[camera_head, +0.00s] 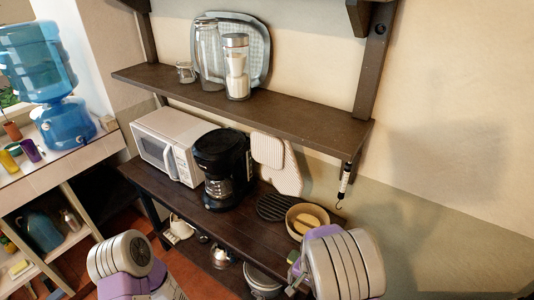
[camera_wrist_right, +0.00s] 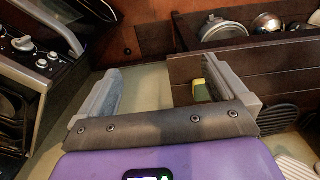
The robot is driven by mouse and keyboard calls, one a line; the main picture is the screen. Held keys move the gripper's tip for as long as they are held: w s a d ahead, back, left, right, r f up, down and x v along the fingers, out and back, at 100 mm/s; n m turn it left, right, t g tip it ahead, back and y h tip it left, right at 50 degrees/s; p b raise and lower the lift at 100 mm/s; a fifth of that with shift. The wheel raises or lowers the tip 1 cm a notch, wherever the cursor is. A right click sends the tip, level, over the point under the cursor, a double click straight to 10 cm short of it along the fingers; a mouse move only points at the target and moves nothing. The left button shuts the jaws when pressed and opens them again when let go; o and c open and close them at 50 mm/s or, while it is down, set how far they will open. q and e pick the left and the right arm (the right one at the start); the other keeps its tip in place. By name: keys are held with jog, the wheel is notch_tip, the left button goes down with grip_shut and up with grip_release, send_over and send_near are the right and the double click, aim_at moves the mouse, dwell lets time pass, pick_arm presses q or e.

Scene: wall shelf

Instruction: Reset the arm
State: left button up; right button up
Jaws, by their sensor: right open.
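My right gripper (camera_wrist_right: 160,80) shows in the right wrist view. Its two grey fingers stand wide apart with nothing held between them. In the head view, purple and grey parts of my two arms show at the bottom left and bottom right.
The wall shelf (camera_head: 300,112) holds glass jars and a tray. Below, a dark counter (camera_head: 205,222) carries a microwave (camera_head: 165,140), a coffee maker (camera_head: 224,160) and a round bowl (camera_head: 307,220). A stove (camera_wrist_right: 45,50) and a yellow-green sponge (camera_wrist_right: 201,91) show in the wrist view.

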notch_tip(320, 180, down, 11)
jog(key=s+d+n+b, duration=0.1)
jog(key=s+d+b, duration=0.1)
jog(key=d+b, duration=0.1)
pick_arm(q)
notch_tip(320, 180, down, 11)
jog(key=w+b, duration=0.1)
jog(key=b, duration=0.6)
jog(key=shift+w, duration=0.15)
pick_arm(e)
jog(key=s+a+f+n+y, duration=0.1)
jog(key=s+a+f+y, duration=0.1)
jog(key=s+f, duration=0.3)
jog(key=s+a+f+n+y, duration=0.2)
jog(key=s+a+f, duration=0.1)
jog(key=s+f, duration=0.3)
notch_tip(320, 180, down, 3)
jog(key=shift+s+a+r+t, duration=0.15)
jog(key=shift+s+a+t, duration=0.15)
jog(key=shift+c, duration=0.3)
